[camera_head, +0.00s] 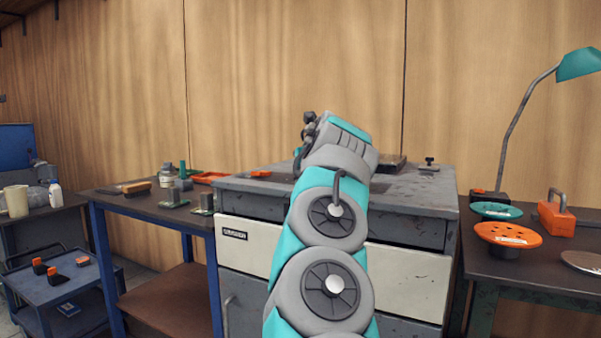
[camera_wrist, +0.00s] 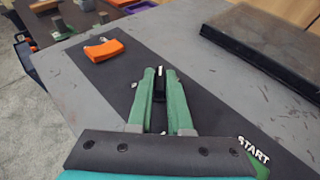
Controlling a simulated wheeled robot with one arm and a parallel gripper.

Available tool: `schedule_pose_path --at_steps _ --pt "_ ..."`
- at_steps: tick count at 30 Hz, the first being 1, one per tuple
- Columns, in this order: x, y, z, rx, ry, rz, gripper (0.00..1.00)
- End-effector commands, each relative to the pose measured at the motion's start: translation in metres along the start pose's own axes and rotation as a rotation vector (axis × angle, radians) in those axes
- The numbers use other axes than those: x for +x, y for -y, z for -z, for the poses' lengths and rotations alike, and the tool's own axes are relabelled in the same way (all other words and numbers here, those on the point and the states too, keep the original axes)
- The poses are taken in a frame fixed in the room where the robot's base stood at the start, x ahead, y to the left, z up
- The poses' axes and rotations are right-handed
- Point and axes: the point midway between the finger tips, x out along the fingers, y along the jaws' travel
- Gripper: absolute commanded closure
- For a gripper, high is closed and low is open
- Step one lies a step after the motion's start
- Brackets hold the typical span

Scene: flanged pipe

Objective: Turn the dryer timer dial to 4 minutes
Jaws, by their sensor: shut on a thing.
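The dial's knob (camera_wrist: 160,84) is a narrow black piece with a white mark on top, in the middle of the wrist view. It stands on a dark panel strip (camera_wrist: 195,98) in the grey cabinet top. My gripper (camera_wrist: 161,76) has its two green fingers shut on the knob, one on each side. The white mark points roughly away from my wrist. No minute numbers can be read around the knob. A white START label (camera_wrist: 253,149) shows at the lower right of the strip. In the head view my arm hides the knob and the fingertips.
An orange block (camera_wrist: 103,50) lies on the strip beyond the knob. A dark slab (camera_wrist: 270,45) lies on the cabinet top to the right. The cabinet (camera_head: 408,278) stands between a left bench (camera_head: 135,208) and a right bench (camera_head: 530,268) with orange parts and a lamp (camera_head: 515,120).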

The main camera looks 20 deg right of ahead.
Motion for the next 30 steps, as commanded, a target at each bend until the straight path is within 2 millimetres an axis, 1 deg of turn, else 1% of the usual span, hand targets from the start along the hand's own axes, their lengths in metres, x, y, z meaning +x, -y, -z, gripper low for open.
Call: schedule_pose_path --at_steps 9,30 --pt "0.0007 0.004 -0.0005 -0.077 0.0 -0.194 1.0" --pt "0.0015 0.0072 -0.0016 -0.193 -0.001 -0.469 1.0"
